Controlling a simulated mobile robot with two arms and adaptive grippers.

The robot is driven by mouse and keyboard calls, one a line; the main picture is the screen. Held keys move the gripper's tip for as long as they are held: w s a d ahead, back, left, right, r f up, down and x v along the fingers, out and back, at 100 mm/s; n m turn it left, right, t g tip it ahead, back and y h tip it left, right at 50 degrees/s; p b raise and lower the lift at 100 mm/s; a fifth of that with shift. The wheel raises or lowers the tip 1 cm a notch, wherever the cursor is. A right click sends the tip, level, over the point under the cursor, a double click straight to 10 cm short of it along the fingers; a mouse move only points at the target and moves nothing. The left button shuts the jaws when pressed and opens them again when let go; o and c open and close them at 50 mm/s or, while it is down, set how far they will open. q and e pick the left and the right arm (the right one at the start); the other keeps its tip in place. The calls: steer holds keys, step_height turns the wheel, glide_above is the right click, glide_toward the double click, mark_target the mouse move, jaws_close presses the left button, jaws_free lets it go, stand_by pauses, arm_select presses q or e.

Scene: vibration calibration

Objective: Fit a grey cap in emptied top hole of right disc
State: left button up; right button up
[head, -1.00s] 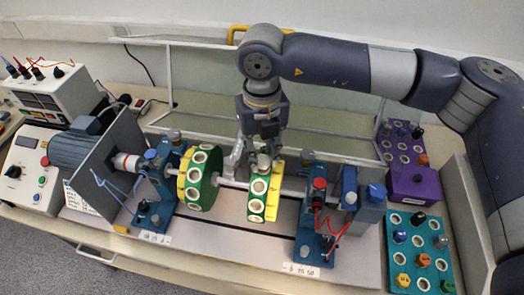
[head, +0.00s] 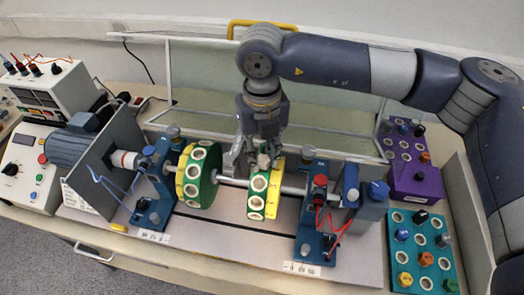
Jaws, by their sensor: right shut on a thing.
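The right disc (head: 257,203), green and yellow with pale-ringed holes in its rim, sits on the horizontal shaft at the middle of the bench. My right gripper (head: 263,154) points down right over its top. It is shut on a small grey cap (head: 264,161), which shows only in part between the fingertips at the disc's upper rim. The fingers hide the top hole, so I cannot tell whether the cap is inside it or just above. The left disc (head: 208,181), also green and yellow, is on the same shaft. My left gripper is not in view.
Blue bearing stands (head: 314,225) flank the discs, with red wires at the right one. A purple block (head: 414,181) and a teal block (head: 420,271) hold several coloured caps at the right. A motor (head: 75,148) and meter boxes stand at the left.

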steer(key=shift+f, duration=0.25)
steer(key=o, duration=0.7)
step_height(320, 180, up, 12)
steer(key=shift+r, duration=0.1)
stand_by(0.5)
